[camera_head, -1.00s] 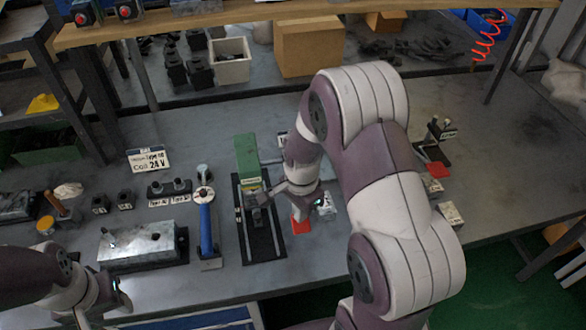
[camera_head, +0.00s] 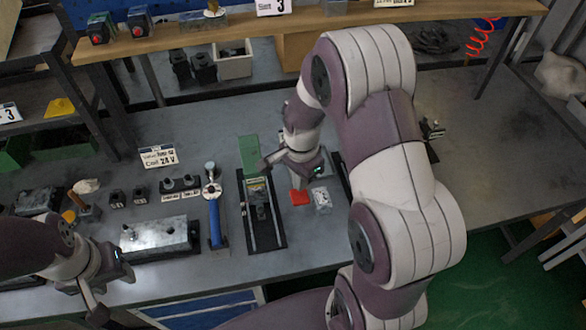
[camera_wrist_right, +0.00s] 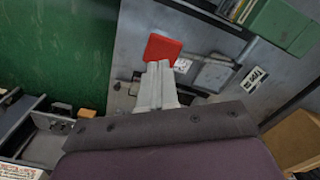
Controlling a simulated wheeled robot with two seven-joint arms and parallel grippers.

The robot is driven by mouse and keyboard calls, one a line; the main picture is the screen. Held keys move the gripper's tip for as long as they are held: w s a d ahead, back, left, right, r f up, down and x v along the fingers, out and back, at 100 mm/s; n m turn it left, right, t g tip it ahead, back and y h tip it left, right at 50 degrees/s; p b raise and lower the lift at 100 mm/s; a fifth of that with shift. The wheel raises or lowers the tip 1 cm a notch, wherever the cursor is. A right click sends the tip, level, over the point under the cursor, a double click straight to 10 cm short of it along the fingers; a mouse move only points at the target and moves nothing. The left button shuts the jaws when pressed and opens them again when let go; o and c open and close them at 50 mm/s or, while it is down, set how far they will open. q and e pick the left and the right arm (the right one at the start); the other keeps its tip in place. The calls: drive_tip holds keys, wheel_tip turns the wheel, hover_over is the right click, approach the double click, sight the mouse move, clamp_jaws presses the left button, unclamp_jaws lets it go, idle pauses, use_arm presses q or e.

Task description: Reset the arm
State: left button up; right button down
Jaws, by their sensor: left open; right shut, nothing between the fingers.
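My right gripper (camera_head: 264,163) is shut and empty. My right arm (camera_head: 385,150) is raised and bent across the middle of the head view, hiding part of the bench. My left gripper (camera_head: 98,305) is open at the lower left, near the bench's front edge.
A black fixture (camera_head: 278,228) stands in front of the green block. A blue-handled tool (camera_head: 214,220), a metal block (camera_head: 160,233) and small black parts (camera_head: 117,198) lie left of it. The bench's right side (camera_head: 490,170) is mostly clear.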

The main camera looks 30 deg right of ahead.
drive_tip(key=shift+r, duration=0.1)
idle(0.3)
drive_tip(key=shift+n, duration=0.7)
drive_tip(key=s+a+n+t+b, duration=0.1)
drive_tip(key=s+a+n+b, duration=0.4)
drive_tip(key=n, duration=0.8)
drive_tip(key=s+r+b, duration=0.1)
drive_tip(key=s, duration=0.2)
drive_tip(key=shift+s, duration=0.4)
drive_tip(key=shift+s+a, duration=0.15)
drive_tip(key=shift+a, duration=0.05)
